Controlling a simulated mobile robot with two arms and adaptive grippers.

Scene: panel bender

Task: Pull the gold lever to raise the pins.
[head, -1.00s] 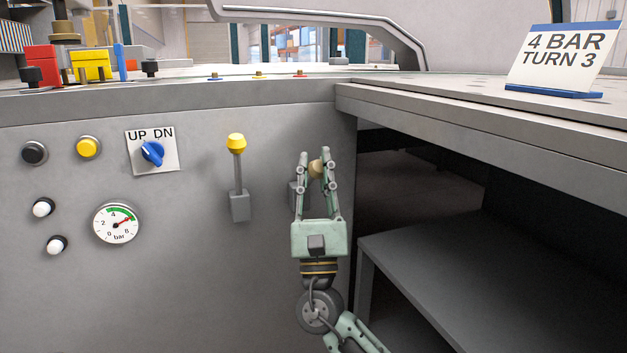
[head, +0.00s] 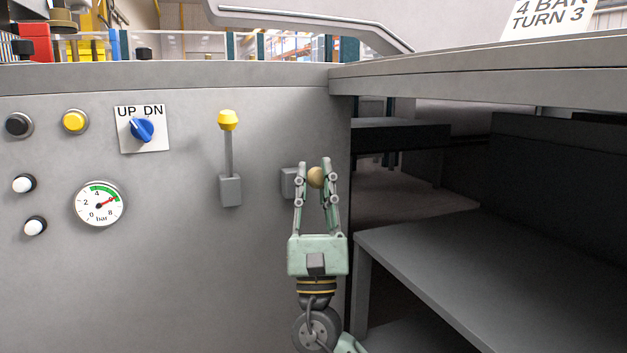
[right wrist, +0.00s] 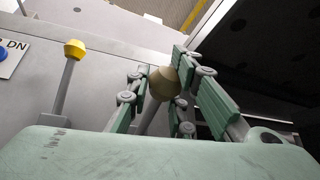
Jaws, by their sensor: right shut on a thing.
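The gold lever's knob (head: 315,177) is a dull gold ball between the fingertips of my right gripper (head: 315,172), which is shut on it. In the right wrist view the gold knob (right wrist: 164,83) sits between the green fingers, with its grey rod running down toward the panel. The lever's grey base block (head: 289,183) shows on the panel just left of the fingers; the rest of the lever is hidden by them in the head view. No pins can be made out clearly. My left gripper is not in view.
A yellow-knobbed lever (head: 228,120) stands upright to the left. Further left are a blue UP/DN switch (head: 141,129), a pressure gauge (head: 100,204) and several buttons. Right of the panel is an open bay with a grey shelf (head: 450,270), below the tabletop edge (head: 480,75).

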